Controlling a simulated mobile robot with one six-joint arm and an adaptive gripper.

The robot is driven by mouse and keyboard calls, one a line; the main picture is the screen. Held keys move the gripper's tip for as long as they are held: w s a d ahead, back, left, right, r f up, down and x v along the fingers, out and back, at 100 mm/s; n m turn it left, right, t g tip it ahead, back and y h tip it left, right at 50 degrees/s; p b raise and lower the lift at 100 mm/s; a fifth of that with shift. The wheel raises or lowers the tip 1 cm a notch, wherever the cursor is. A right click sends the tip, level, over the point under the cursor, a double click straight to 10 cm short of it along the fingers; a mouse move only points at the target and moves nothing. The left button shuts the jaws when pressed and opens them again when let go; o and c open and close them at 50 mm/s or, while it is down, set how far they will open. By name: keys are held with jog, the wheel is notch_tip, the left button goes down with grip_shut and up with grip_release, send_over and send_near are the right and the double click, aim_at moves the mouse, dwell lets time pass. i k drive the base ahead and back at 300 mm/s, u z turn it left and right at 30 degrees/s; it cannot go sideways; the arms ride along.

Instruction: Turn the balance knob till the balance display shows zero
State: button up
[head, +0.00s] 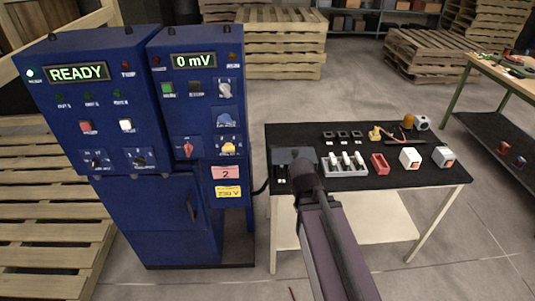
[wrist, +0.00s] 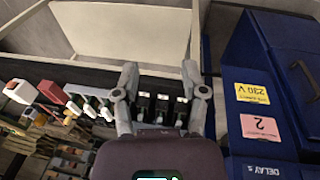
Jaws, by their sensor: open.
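The blue cabinet on the right (head: 170,95) carries a display (head: 193,60) reading "0 mV". Below the display are a grey knob (head: 225,88), a blue knob (head: 227,119), a yellow knob (head: 229,146) and a red pointer knob (head: 187,148). Their labels are too small to read, so I cannot tell which is the balance knob. My gripper (wrist: 161,80) is open in the wrist view, its fingers spread over a row of dark parts on the table. It is away from the knobs, to the right of the cabinet. In the head view my arm hides most of the gripper.
The left blue cabinet (head: 82,100) has a display reading "READY". A black-topped table (head: 440,178) holds a grey fixture (head: 345,164), a red tray (head: 380,164) and white boxes. Pallets (head: 430,55) stand behind. Open floor lies between the table and the pallets.

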aim_at(225, 118)
jog(key=k, duration=1.3)
jog(key=z, duration=0.25)
jog(key=i, duration=0.8)
jog(key=u, duration=0.25)
